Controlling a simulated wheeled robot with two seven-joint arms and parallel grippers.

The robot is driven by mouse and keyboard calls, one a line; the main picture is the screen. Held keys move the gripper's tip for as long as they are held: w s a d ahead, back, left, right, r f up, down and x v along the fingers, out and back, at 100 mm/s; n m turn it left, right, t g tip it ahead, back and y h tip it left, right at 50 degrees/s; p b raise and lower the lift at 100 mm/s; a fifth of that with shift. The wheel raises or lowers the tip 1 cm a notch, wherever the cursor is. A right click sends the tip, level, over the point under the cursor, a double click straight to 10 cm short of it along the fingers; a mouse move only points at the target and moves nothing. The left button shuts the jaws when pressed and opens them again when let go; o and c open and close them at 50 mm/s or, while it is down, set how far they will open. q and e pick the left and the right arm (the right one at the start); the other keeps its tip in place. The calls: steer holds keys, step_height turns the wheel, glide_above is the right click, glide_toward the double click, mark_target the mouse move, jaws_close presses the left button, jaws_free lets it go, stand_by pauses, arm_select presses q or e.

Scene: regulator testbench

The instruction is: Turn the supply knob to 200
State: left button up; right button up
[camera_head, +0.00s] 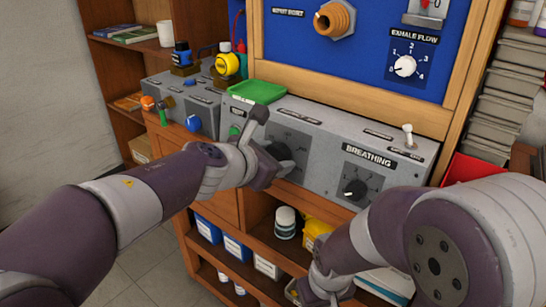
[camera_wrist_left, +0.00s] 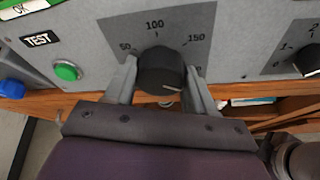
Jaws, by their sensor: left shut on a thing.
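The supply knob (camera_wrist_left: 160,68) is black and round, on a dark dial plate (camera_wrist_left: 185,25) marked 50, 100 and 150. A further label at the lower right is partly covered by a finger. The knob's white line points right and slightly down, past 150. My left gripper (camera_wrist_left: 163,82) is shut on the knob, one finger on each side. In the head view the left gripper (camera_head: 272,165) hides much of the knob and dial. My right gripper (camera_head: 318,287) is low in front of the shelves; its fingers are not clear.
The BREATHING knob (camera_head: 355,188) is to the right on the same grey panel (camera_head: 318,173). A toggle switch (camera_head: 408,135) stands at the panel's right. A green tray (camera_head: 256,91) lies on top at the left. A green TEST button (camera_wrist_left: 67,71) is left of the dial.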

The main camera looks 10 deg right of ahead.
arm_select(q)
steer(key=o, duration=1)
steer(key=shift+o, duration=0.2)
steer(key=p+v, duration=0.2)
steer(key=v, duration=1)
steer(key=shift+s+a, duration=0.2)
steer(key=shift+s, duration=0.05)
steer(key=shift+r, duration=0.1)
